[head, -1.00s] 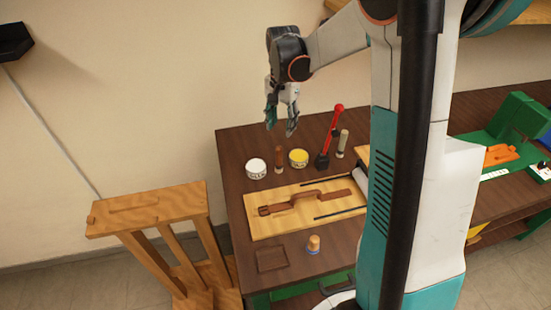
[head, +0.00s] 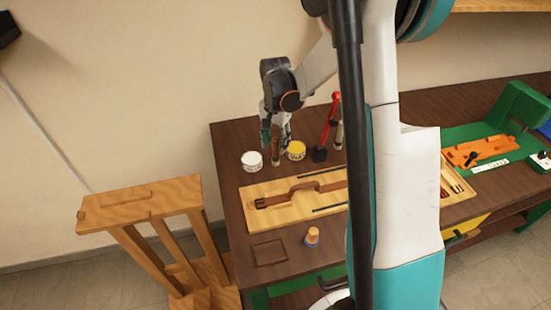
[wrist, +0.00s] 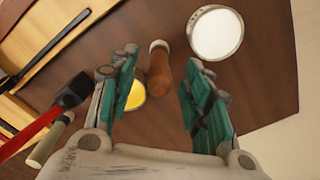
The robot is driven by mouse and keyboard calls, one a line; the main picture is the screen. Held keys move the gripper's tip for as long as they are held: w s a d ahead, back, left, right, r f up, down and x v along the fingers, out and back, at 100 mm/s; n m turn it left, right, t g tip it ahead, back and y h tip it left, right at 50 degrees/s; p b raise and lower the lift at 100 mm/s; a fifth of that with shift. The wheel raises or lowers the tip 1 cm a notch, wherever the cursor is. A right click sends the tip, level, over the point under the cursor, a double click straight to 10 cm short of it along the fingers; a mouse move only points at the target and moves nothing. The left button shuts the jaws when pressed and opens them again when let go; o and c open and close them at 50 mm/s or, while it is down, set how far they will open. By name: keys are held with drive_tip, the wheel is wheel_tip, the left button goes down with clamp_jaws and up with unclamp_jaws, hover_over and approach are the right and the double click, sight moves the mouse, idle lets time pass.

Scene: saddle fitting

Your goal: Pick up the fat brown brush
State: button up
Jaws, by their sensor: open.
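The fat brown brush (head: 275,157) stands on the dark brown bench near its back left, its upper part overlapped by my gripper (head: 275,140) in the head view. In the wrist view the brush (wrist: 159,72) has a brown body with a pale end and appears between the two fingers. My gripper (wrist: 162,68) is open, with teal finger pads on either side of the brush and not closed on it. I cannot tell exactly how far down the brush the fingertips reach.
A white tin (head: 252,161) and a yellow tin (head: 296,150) flank the brush closely. A red-handled tool (head: 331,120) and a pale-handled one (head: 339,136) stand to the right. A board with a brown strap (head: 270,217) lies in front.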

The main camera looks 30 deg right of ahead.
wheel_tip(320, 180, down, 2)
drive_tip(key=shift+r, duration=0.1)
clamp_jaws()
wheel_tip(320, 180, up, 20)
drive_tip(key=p, duration=0.4)
drive_tip(key=shift+p, duration=0.4)
